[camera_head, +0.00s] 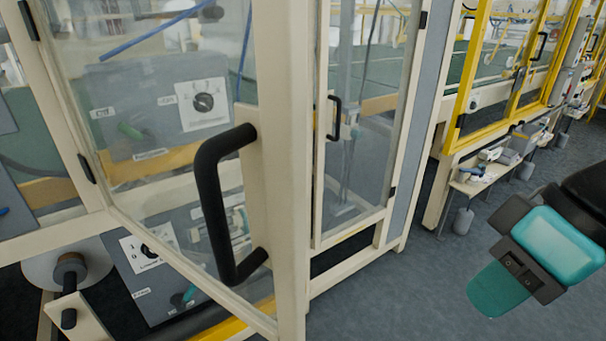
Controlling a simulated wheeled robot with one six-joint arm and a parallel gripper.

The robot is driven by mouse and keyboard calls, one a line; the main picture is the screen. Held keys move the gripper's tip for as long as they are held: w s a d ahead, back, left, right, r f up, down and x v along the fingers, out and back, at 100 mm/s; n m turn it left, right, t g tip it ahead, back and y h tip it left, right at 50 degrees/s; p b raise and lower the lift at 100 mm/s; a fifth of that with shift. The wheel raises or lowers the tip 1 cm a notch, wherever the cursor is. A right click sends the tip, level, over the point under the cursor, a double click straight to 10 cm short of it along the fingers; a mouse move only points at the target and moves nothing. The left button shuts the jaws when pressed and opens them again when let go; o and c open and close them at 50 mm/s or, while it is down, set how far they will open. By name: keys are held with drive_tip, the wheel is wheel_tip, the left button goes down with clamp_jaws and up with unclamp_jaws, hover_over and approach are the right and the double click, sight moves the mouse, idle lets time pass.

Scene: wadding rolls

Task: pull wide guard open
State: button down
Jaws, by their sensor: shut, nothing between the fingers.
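The wide guard is a clear panel in a cream frame (283,190), filling the left and middle of the head view. Dark hinges (87,168) show on its left side. A large black handle (212,205) sits on the free upright. This upright stands out toward me, apart from the machine front behind it, so the guard looks partly open. My gripper (498,290), with teal parts, is at the lower right, shut and empty. It is well to the right of the handle and does not touch it.
A narrower clear guard with a small black handle (335,118) stands behind, in the machine front. Grey panels with knobs (203,102) show through the wide guard. Yellow-framed guards (500,110) and a low shelf with tools (482,172) are at the right. Blue-grey floor (400,290) is clear between.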

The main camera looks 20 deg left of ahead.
drive_tip(key=w+a+r+n+g+y+p, duration=0.1)
drive_tip(key=w+a+r+n+g+p, duration=0.1)
drive_tip(key=w+a+r+n+p, duration=0.25)
drive_tip(key=w+a+r+n+g+p, duration=0.1)
drive_tip(key=w+a+r+n+p, duration=0.15)
drive_tip(key=a+r+p, duration=0.4)
drive_tip(key=s+a+f+p, duration=0.5)
drive_tip(key=s+f, duration=0.1)
drive_tip(key=shift+s+a+f+m, duration=0.2)
drive_tip(key=shift+s+a+m, duration=0.05)
drive_tip(key=shift+s+m, duration=0.15)
